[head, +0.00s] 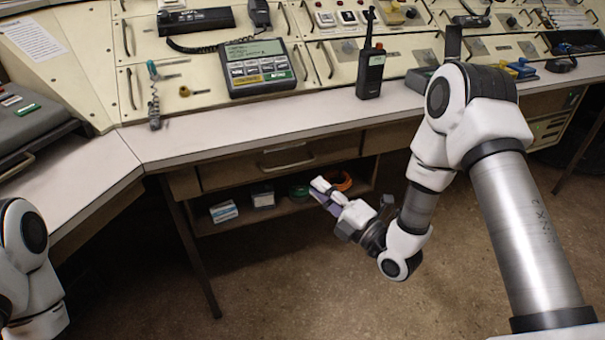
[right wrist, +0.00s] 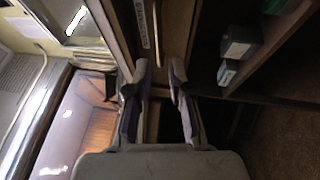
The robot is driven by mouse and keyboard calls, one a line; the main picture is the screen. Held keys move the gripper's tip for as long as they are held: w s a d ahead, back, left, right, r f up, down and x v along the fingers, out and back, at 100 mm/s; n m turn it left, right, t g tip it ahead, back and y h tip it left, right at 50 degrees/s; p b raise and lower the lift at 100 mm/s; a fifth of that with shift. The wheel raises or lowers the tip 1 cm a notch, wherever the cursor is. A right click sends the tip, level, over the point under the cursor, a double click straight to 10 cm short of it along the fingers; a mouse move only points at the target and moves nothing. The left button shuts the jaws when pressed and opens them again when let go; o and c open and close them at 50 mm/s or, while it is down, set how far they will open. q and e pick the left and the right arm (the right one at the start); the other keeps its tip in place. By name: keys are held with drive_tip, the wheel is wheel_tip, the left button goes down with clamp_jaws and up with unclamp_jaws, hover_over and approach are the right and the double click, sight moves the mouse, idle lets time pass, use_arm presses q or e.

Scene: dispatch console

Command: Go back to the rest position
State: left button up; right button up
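My right gripper (head: 322,191) is in front of the open shelf under the desk, below the desktop edge, pointing toward the shelf. In the right wrist view its two fingers (right wrist: 159,85) stand apart with nothing between them; a dark gap and brown wood show behind. The right arm reaches in from the right side, over the desk's front. Only a part of my left arm shows at the lower left of the head view; its gripper is outside the picture.
The desktop (head: 205,138) has a drawer (head: 290,160) below it, and under that a shelf (head: 240,219) with small boxes (head: 223,211) and an orange ring (head: 341,180). A black radio (head: 371,72) stands upright on the desk. Open floor lies in front.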

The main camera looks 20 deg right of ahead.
drive_tip(key=shift+v, duration=1.05)
